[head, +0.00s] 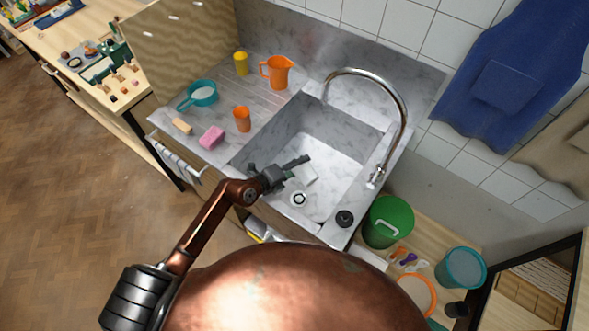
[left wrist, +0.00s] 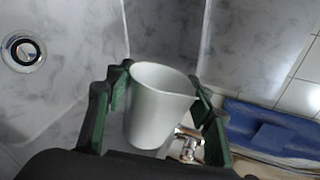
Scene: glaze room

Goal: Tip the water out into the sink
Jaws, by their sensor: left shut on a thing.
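The marble-grey sink (head: 345,137) is in the middle of the head view, with a round drain (head: 299,199) in its floor. My left gripper (head: 297,169) is over the basin, shut on a small white jug (head: 309,176). In the left wrist view the white jug (left wrist: 160,110) sits between the green fingers of the gripper (left wrist: 160,92), with its open rim and a lip at the right showing. I cannot tell whether water is inside it. The drain (left wrist: 24,52) shows at the upper left there. My right gripper is not in view.
A chrome tap (head: 403,110) arches over the basin's right side. On the left drainboard stand an orange jug (head: 279,73), orange cup (head: 242,119), yellow cup (head: 241,63), teal pan (head: 203,93) and pink sponge (head: 212,137). A black plug (head: 345,218) lies on the front right rim.

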